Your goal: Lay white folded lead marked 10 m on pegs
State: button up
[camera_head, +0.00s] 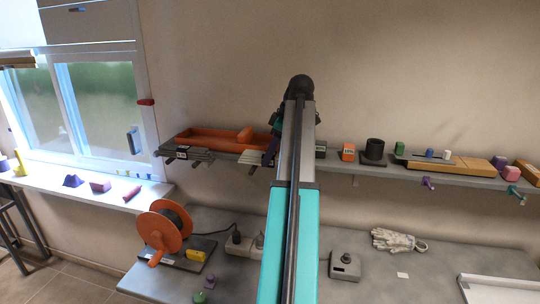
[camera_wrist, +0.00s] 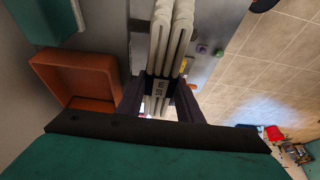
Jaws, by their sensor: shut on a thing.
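The white folded lead (camera_wrist: 160,88) has a dark band marked 10 m and lies between the fingers of my gripper (camera_wrist: 160,104). My gripper is shut on it. In the head view, my gripper (camera_head: 271,151) is at the shelf front, partly hidden by my arm, and the pale end of a folded bundle (camera_head: 252,158) shows just left of it. I cannot tell whether the held lead touches any pegs.
An orange tray (camera_head: 205,142) sits on the wall shelf (camera_head: 392,168) behind the bundles. An orange cable reel (camera_head: 164,229), a power strip and white gloves (camera_head: 396,240) lie on the bench below.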

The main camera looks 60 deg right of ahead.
jog(key=shift+f, duration=0.55)
jog(key=o, duration=1.4)
jog(key=shift+c, duration=0.2)
